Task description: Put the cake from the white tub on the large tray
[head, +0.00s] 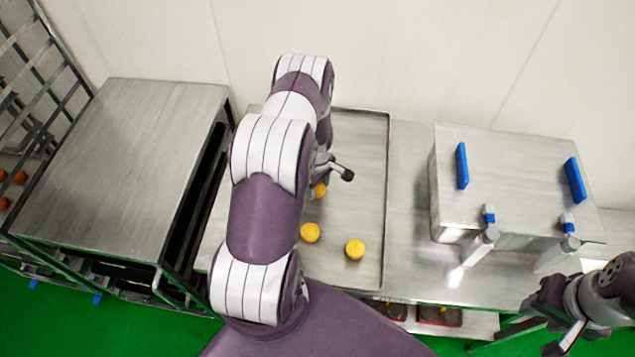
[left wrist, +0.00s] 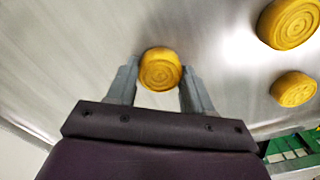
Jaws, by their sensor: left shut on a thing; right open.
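The large tray (head: 362,135) is a flat metal tray with a low rim, on the metal table in the middle of the head view. My left gripper (head: 327,178) is over it, largely hidden by my own arm. It is shut on a round yellow cake (head: 320,190), which shows between the fingertips in the left wrist view (left wrist: 160,69). I cannot tell whether this cake touches the tray. Two more yellow cakes (head: 310,233) (head: 355,249) lie on the tray nearer me. My right gripper (head: 568,338) is open at the lower right, away from the tray. I see no white tub.
A metal box with blue handles (head: 515,185) stands on the table right of the tray. A metal-topped cabinet (head: 125,160) and a rack (head: 35,95) stand at left. Red-edged trays (head: 438,316) sit below the table.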

